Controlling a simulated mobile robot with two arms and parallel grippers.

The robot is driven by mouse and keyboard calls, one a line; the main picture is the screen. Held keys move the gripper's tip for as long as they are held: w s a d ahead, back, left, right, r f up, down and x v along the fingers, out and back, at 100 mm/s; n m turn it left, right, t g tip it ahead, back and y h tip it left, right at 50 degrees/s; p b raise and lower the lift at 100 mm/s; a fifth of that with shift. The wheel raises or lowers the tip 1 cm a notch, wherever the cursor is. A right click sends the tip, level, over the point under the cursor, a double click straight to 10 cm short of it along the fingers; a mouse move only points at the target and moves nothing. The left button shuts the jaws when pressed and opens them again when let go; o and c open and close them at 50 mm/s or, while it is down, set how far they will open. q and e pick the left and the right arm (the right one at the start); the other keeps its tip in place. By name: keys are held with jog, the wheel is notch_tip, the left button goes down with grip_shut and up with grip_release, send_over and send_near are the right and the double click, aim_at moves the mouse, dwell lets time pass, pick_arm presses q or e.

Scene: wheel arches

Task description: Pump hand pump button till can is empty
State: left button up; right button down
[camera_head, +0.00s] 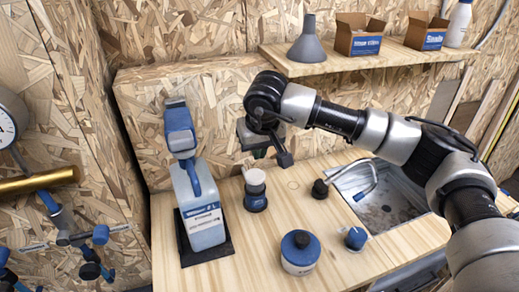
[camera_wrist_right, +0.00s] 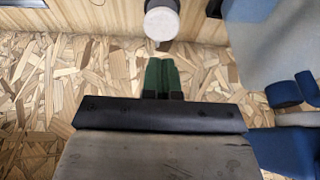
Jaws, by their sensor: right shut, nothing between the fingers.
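The pale grey-blue can (camera_head: 207,230) stands upright on a black mat at the left of the wooden counter. Its blue hand pump head (camera_head: 180,130) sits on top, and a blue lever-like part runs down its front. My right gripper (camera_head: 260,152) is to the right of the pump head, apart from it. Its green fingertips (camera_wrist_right: 161,75) are shut together and hold nothing. In the right wrist view, blue and grey-blue parts, seemingly of the can and pump, lie at the right edge. How full the can is does not show. My left gripper is not in view.
A blue-lidded jar (camera_head: 300,252) and a blue knobbed item (camera_head: 355,238) are at the front. A sink (camera_head: 390,200) is right. A shelf (camera_head: 370,58) holds a funnel and boxes.

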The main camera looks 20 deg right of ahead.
aim_at(256, 176)
jog(key=b+x, duration=0.3)
jog(key=x, duration=0.2)
jog(key=shift+f+b, duration=0.25)
jog(key=shift+b, duration=0.05)
jog(key=shift+w+f, duration=0.2)
jog(key=shift+f, duration=0.1)
jog(key=shift+s+f+b, duration=0.1)
jog(key=shift+f+b, duration=1.65)
jog(key=shift+f, duration=0.25)
jog(key=shift+r, duration=0.1)
jog(key=shift+r+p, duration=1.15)
jog(key=shift+r, duration=0.95)
